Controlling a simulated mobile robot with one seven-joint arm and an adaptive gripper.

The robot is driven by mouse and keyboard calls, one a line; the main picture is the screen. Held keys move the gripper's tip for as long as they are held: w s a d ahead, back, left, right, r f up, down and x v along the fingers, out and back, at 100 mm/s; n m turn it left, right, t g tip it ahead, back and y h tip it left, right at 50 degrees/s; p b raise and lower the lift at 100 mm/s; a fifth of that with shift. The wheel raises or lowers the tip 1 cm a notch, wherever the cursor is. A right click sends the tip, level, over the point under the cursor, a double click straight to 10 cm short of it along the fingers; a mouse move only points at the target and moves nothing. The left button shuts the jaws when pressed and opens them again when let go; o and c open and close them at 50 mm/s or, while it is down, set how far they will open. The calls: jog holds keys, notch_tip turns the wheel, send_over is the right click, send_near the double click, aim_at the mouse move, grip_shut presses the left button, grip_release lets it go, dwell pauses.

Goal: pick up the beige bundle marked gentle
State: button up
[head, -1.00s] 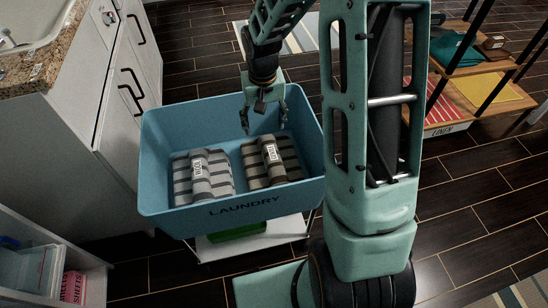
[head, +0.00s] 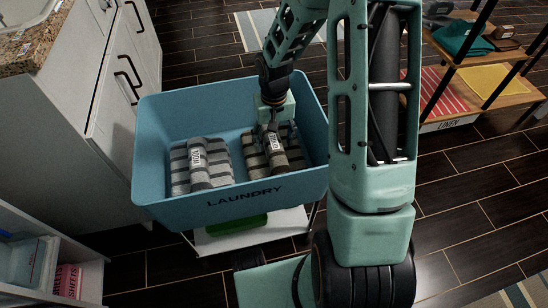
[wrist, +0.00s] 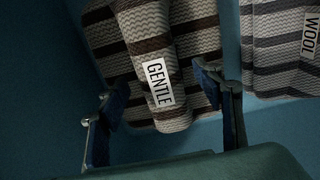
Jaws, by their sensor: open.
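The beige and dark-brown striped bundle (head: 282,162) lies in the right half of the blue laundry basket. In the wrist view, the same bundle (wrist: 150,35) bears a white GENTLE label. It is a roll on top of a wider striped folded cloth. My gripper (head: 270,128) is low inside the basket, over the bundle's far part. In the wrist view, my gripper (wrist: 162,80) is open, with one finger on either side of the roll's labelled end. Nothing is held. Whether the fingers touch the cloth cannot be told.
A grey striped bundle marked WOOL (head: 203,172) lies to the left in the basket, also in the wrist view (wrist: 275,45). The basket's walls (head: 160,120) surround both. White cabinets (head: 95,100) stand at left, a wooden shelf (head: 510,95) at right.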

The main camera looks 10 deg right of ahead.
jog(key=shift+f, duration=0.8)
jog(key=shift+c, duration=0.2)
grip_shut()
jog(key=shift+r, duration=0.1)
